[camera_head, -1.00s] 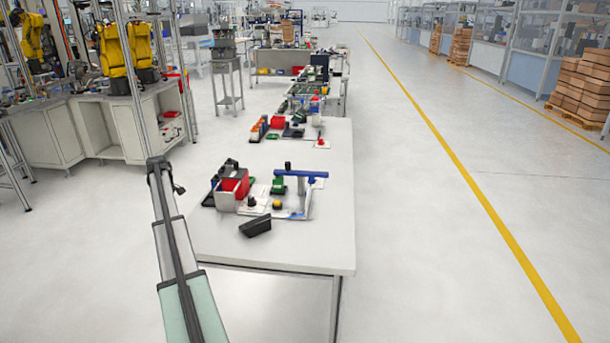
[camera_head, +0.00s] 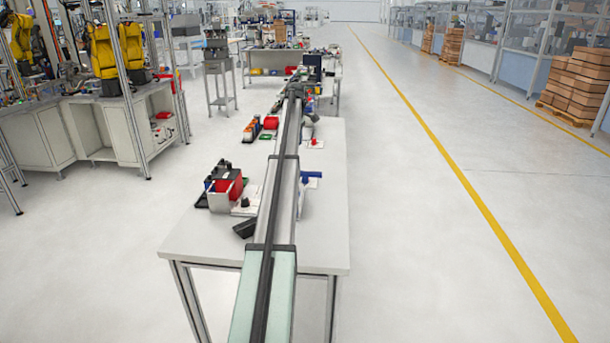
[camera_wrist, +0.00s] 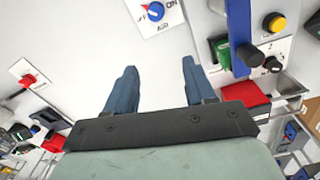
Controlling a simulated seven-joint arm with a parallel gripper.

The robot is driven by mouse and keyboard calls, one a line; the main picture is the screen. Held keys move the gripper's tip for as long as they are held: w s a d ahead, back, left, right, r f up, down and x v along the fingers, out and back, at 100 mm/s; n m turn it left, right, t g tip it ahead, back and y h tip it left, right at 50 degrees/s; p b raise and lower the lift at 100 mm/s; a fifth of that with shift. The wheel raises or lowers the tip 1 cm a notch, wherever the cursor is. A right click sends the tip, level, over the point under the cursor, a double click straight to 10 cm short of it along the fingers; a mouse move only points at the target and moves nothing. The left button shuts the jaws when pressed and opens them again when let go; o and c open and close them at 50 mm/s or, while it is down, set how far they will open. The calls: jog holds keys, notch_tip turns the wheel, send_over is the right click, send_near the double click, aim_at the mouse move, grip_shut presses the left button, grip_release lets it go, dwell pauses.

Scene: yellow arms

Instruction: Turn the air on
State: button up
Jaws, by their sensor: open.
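In the wrist view a blue round knob (camera_wrist: 156,12) sits on a white plate at the top edge. "ON" is printed to its right and "AIR" below it, with a red mark to its left. I cannot clearly tell its setting. My gripper (camera_wrist: 159,66) is open and empty, its two blue fingers pointing toward the knob's side of the picture. The knob lies beyond the fingertips, apart from them. In the head view my arm reaches over the table and hides the knob.
The white table (camera_head: 200,237) holds a red bin (camera_head: 226,190) at left and a blue-topped fixture (camera_head: 311,175) at right. In the wrist view a blue bar (camera_wrist: 238,25), a black knob (camera_wrist: 250,53) and a yellow button (camera_wrist: 275,22) stand to the right. A red switch (camera_wrist: 29,80) is at left.

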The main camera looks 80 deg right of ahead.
jog(key=s+f, duration=0.1)
jog(key=f, duration=0.3)
jog(key=s+f, duration=0.1)
jog(key=f, duration=0.4)
jog(key=s+f, duration=0.2)
jog(key=f, duration=0.3)
jog(key=shift+a, duration=0.15)
grip_shut()
dwell(0.4)
